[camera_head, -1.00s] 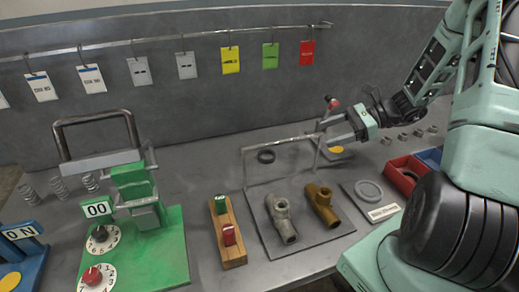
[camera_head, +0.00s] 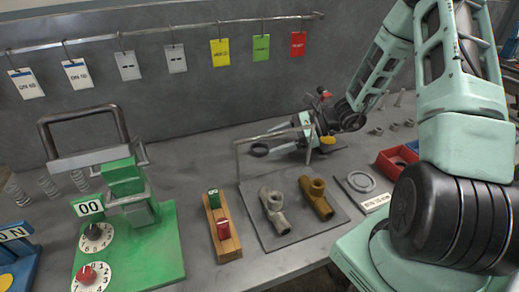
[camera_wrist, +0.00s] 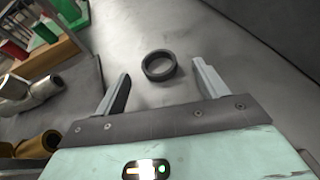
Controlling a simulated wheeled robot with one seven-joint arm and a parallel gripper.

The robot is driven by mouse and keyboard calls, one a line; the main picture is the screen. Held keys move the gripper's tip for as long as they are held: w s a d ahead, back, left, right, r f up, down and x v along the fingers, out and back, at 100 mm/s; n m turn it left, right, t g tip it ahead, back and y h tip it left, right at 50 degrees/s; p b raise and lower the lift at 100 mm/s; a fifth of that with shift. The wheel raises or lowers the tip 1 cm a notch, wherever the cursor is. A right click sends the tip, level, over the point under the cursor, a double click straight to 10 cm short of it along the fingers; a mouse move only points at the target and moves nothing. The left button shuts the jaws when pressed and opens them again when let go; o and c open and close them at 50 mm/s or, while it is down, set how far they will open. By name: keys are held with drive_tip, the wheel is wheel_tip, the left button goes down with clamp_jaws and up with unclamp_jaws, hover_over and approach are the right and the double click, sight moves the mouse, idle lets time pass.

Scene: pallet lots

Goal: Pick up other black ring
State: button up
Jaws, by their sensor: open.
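A black ring (camera_wrist: 159,66) lies flat on the grey bench in the wrist view, just ahead of and between my open fingers. In the head view the black ring (camera_head: 260,149) lies behind the board with the two pipe fittings. My gripper (camera_wrist: 158,85) is open and empty, with a finger to either side of the line to the ring. In the head view my gripper (camera_head: 277,146) is low over the bench, its fingers pointing left at the ring. Whether the fingers touch the bench cannot be told.
A grey fitting (camera_head: 274,209) and a brown fitting (camera_head: 317,199) lie on that board. A light grey ring (camera_head: 361,181) lies on a plate to the right, near a red bin (camera_head: 394,163).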

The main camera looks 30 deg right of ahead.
sight(266, 145)
drive_tip(key=shift+x, duration=1.95)
drive_tip(key=shift+s, duration=0.15)
drive_tip(key=c, duration=1.1)
drive_tip(key=shift+o, duration=0.2)
